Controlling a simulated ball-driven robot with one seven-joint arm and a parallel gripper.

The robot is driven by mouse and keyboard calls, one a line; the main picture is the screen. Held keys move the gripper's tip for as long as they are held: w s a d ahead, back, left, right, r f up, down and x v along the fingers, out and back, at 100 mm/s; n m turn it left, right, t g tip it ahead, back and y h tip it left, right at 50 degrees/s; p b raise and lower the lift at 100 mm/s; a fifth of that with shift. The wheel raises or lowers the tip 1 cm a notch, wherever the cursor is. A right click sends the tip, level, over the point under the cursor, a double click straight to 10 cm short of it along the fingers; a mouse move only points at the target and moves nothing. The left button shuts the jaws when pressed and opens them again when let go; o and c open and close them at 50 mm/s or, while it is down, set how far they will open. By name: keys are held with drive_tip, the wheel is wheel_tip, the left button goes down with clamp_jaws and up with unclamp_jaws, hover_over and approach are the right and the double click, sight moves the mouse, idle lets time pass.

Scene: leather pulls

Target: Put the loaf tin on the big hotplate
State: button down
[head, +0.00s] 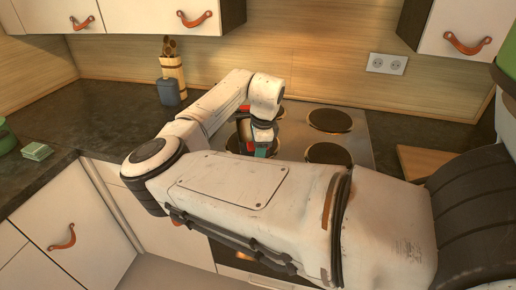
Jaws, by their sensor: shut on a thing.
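My gripper (260,149) is over the left part of the black hob, partly hidden by my own arm. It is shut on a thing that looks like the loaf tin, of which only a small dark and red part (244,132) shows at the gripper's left. I cannot tell whether it touches the hob. Two round dark hotplates show clearly on the right side of the hob, a rear one (330,120) and a front one (328,153). The rear one looks bigger for its distance. The left hotplates are largely hidden behind my arm.
A utensil holder (173,75) and a blue-grey container (168,92) stand at the back left. A green sponge-like block (37,151) lies on the left worktop. A wooden board (424,162) lies right of the hob. Wall cabinets hang above. The right hotplates are bare.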

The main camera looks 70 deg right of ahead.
drive_tip(key=c, duration=0.5)
unclamp_jaws()
drive_tip(key=shift+f, duration=0.1)
drive_tip(key=r, duration=0.4)
drive_tip(key=s+r, duration=0.1)
drive_tip(key=r, duration=0.3)
drive_tip(key=a+r+b, duration=0.1)
drive_tip(key=r, duration=0.3)
drive_tip(key=shift+s, duration=0.35)
